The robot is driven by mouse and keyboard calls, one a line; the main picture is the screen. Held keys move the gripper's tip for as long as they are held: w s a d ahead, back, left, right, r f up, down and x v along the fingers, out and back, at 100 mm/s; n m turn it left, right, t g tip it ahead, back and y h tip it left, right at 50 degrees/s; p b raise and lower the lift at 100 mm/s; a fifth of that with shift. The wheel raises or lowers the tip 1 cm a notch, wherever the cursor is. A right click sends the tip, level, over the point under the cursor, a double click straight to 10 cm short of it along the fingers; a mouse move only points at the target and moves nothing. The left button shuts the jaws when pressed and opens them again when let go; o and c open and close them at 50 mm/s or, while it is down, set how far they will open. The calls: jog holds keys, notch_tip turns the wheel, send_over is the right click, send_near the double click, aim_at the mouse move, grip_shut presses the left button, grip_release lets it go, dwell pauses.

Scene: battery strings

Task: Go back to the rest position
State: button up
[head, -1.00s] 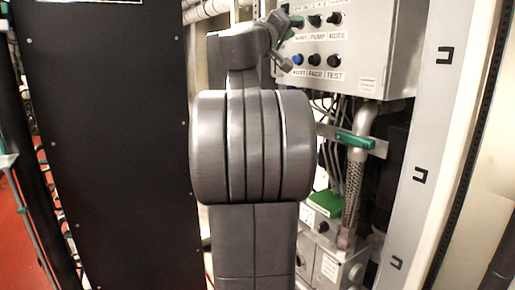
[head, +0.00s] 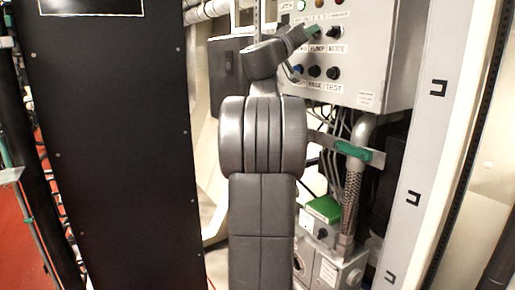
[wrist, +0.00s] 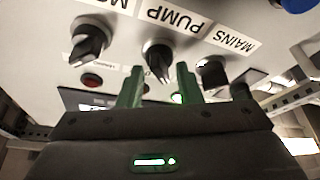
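My gripper (wrist: 161,75) shows in the wrist view with its two green fingers apart and nothing between them that it grips. In the head view my gripper (head: 313,31) is in front of the grey control panel (head: 388,60), near its row of black knobs. In the wrist view the panel face (wrist: 40,50) appears upside down. The PUMP knob (wrist: 158,58) appears between and beyond the fingers, and the MAINS knob (wrist: 212,72) is right of them. I cannot tell the exact distance from the fingertips to the panel.
A tall black cabinet (head: 110,150) stands on the left. Below the panel are a flexible metal conduit (head: 350,200), a green-handled bar (head: 352,150) and a green-topped box (head: 322,209). A grey upright post (head: 425,170) stands on the right.

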jog(key=s+a+f+m+g+h, duration=0.1)
jog(key=s+a+f+m, duration=0.1)
jog(key=s+a+m, duration=0.1)
jog(key=s+a+f+m+g+h+b, duration=0.1)
jog(key=s+a+f+m+h, duration=0.1)
jog(key=a+m, duration=0.2)
jog(key=shift+s+a+f+m+g, duration=0.3)
jog(key=shift+s+a, duration=0.1)
jog(key=shift+a, duration=0.8)
